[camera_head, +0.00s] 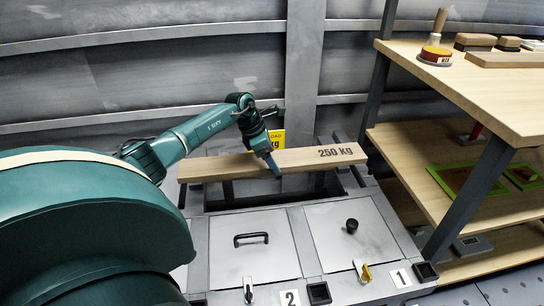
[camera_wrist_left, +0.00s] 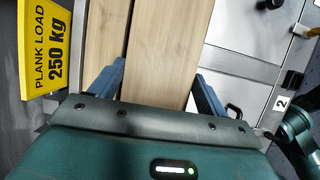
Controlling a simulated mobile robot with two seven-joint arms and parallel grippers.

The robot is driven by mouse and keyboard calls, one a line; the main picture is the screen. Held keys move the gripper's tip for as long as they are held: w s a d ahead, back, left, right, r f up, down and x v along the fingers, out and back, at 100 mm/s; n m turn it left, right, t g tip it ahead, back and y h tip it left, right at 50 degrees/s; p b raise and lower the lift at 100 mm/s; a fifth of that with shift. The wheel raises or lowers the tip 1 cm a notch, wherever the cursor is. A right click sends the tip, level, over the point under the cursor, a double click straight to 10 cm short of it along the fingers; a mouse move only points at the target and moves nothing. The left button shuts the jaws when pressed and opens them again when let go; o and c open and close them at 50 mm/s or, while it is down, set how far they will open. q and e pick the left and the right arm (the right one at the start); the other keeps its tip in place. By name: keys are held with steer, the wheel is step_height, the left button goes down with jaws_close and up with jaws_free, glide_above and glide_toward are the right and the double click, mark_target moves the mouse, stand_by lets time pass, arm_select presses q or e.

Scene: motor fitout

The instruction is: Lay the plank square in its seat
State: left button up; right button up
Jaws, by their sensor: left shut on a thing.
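The plank (camera_head: 225,166) is a pale wooden board marked "250 kg". In the head view it lies crosswise over a dark recess (camera_head: 238,189) at the back of a grey metal bench, its right end a little farther back than its left. My left gripper (camera_head: 274,167) is shut on the plank near its middle, from above. In the left wrist view the plank (camera_wrist_left: 160,50) runs between the two blue fingers (camera_wrist_left: 155,88). I cannot tell whether the plank touches the frame under it, and it hides part of the recess. My right gripper is not in view.
Two lidded panels, one with a bar handle (camera_head: 251,238) and one with a round knob (camera_head: 352,226), lie in front. A yellow load sign (camera_wrist_left: 45,50) stands close behind the plank. A wooden shelf unit (camera_head: 450,85) with blocks and tools stands at the right.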

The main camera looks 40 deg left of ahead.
arm_select(q)
steer(key=shift+f+b, duration=1.05)
steer(key=shift+f, duration=0.35)
steer(key=shift+f+b, duration=0.75)
steer(key=shift+f, duration=0.2)
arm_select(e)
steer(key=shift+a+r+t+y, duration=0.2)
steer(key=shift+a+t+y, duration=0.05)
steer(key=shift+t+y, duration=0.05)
arm_select(q)
steer(key=shift+d, duration=0.1)
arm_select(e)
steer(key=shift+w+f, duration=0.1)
